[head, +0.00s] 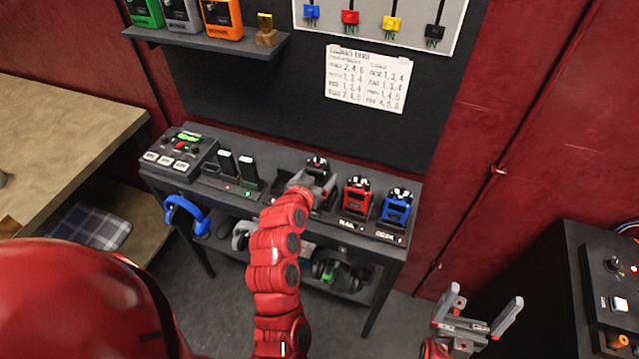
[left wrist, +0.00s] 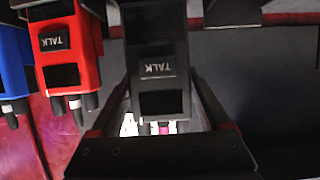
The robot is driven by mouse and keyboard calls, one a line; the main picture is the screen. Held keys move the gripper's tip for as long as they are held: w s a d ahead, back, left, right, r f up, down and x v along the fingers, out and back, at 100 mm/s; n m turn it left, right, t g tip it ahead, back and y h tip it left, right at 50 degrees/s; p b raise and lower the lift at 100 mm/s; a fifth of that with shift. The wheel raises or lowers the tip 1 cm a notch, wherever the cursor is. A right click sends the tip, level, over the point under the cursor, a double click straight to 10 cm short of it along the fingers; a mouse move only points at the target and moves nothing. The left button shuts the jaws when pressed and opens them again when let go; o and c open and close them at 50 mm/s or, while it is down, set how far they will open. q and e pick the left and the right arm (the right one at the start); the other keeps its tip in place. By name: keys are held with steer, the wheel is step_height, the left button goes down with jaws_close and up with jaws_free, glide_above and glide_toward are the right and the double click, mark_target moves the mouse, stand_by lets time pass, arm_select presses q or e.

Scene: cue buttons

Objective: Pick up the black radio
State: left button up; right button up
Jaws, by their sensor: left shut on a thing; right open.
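The black radio (head: 318,165) is at the back of the narrow dark table, left of a red radio (head: 357,194) and a blue radio (head: 396,206). My left gripper (head: 312,183) is shut on it and hides much of its body in the head view. In the left wrist view the black radio (left wrist: 157,75), with its TALK label, sits between the two fingers, with the red radio (left wrist: 66,45) beside it. I cannot tell whether its base is clear of its holder. My right gripper (head: 486,312) is open and empty at lower right, away from the table.
A control box (head: 183,152) and two black handsets (head: 237,167) stand on the table's left part. Blue headphones (head: 186,215) hang at its front. A wall shelf (head: 225,43) holds green, grey and orange devices. A note (head: 368,78) hangs behind.

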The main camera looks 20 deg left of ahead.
arm_select(q)
steer(key=s+a+r+p, duration=0.1)
steer(key=s+p, duration=0.5)
steer(key=s, duration=0.9)
steer(key=shift+s+a+r+p, duration=0.2)
steer(key=shift+a+p, duration=0.15)
steer(key=shift+a, duration=0.5)
steer(key=w+a+b, duration=0.3)
steer(key=w+a, duration=0.1)
steer(key=w, duration=0.4)
steer(key=w+a+r+b, duration=0.1)
steer(key=w+a+b, duration=0.2)
steer(key=w, duration=0.5)
steer(key=shift+a, duration=0.35)
steer(key=shift+b, duration=0.7)
